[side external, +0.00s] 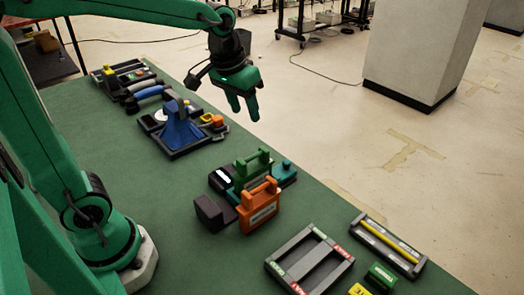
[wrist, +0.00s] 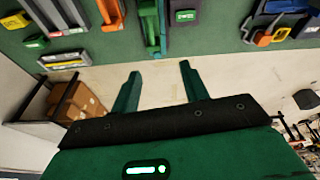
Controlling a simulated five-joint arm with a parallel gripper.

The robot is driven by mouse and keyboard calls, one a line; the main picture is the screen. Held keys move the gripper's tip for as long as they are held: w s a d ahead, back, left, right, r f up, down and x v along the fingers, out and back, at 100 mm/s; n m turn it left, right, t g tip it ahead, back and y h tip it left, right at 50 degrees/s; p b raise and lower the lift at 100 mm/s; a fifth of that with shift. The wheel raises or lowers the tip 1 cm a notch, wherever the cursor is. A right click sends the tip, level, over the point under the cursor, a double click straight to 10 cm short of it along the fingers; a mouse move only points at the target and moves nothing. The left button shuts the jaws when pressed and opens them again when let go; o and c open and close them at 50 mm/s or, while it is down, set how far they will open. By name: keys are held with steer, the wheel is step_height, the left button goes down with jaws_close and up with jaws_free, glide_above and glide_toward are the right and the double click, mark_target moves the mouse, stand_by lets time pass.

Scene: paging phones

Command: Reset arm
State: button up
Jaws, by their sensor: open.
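My gripper (side external: 244,112) is open and empty, raised in the air near the table's far edge, with its fingers pointing down. In the wrist view its two green fingers (wrist: 160,72) stand apart with only pale floor between them. An orange handled unit (side external: 260,206) and a green handled unit (side external: 252,170) stand upright side by side on the green table (side external: 150,225). They also show at the top of the wrist view, the orange one (wrist: 108,12) left of the green one (wrist: 150,22). My gripper touches neither.
A blue wedge-shaped piece (side external: 181,128) stands on a dark tray left of the handled units. A grey slotted frame (side external: 310,262), a yellow-barred tray (side external: 388,246) and a small green block (side external: 381,276) lie at the right. A pillar (side external: 420,45) stands beyond the table.

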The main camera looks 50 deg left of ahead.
steer(key=s+m+t, duration=0.1)
steer(key=s+t, duration=0.1)
steer(key=s, duration=1.2)
steer(key=shift+a+r+t, duration=0.15)
steer(key=shift+a+t, duration=0.15)
steer(key=shift+a, duration=0.15)
